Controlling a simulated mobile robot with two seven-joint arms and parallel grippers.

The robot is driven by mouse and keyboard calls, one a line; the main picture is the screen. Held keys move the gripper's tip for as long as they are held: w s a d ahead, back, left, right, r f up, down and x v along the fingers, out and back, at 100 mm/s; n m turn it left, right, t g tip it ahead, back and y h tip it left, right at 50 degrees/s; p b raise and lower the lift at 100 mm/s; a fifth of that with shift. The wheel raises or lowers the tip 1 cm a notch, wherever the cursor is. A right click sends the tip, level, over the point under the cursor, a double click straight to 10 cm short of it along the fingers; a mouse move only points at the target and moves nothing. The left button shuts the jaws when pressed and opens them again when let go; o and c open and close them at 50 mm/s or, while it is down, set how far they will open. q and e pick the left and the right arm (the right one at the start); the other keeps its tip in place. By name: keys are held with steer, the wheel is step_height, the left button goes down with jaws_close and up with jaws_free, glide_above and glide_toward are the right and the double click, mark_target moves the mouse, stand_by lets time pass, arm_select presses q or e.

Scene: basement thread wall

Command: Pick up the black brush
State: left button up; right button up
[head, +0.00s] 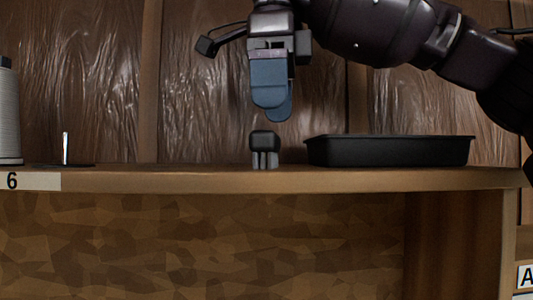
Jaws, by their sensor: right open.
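The black brush (265,149) is a small dark block with a rounded top and a paler grey lower part. It stands upright on the wooden shelf (220,181), near its middle. My right gripper (272,108) points down just above the brush, with blue fingers. A small gap shows between the fingertips and the brush top. The fingers overlap from this angle, one behind the other. The gripper is open and empty. My left gripper is not in view.
A black tray (390,151) stands on the shelf right of the brush, close to it. At the left are a grey thread spool (9,115) and an upright pin on a dark base (66,149). A "6" label (30,181) marks the shelf edge. Wrinkled brown panels back the shelf.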

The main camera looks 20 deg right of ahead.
mark_target(269, 141)
steer(key=f, duration=0.4)
steer(key=shift+a+f+p, duration=0.1)
steer(key=shift+a+p, duration=0.25)
steer(key=shift+a, duration=0.05)
steer(key=shift+f, duration=0.6)
steer(key=shift+c, duration=0.5)
steer(key=c, duration=0.7)
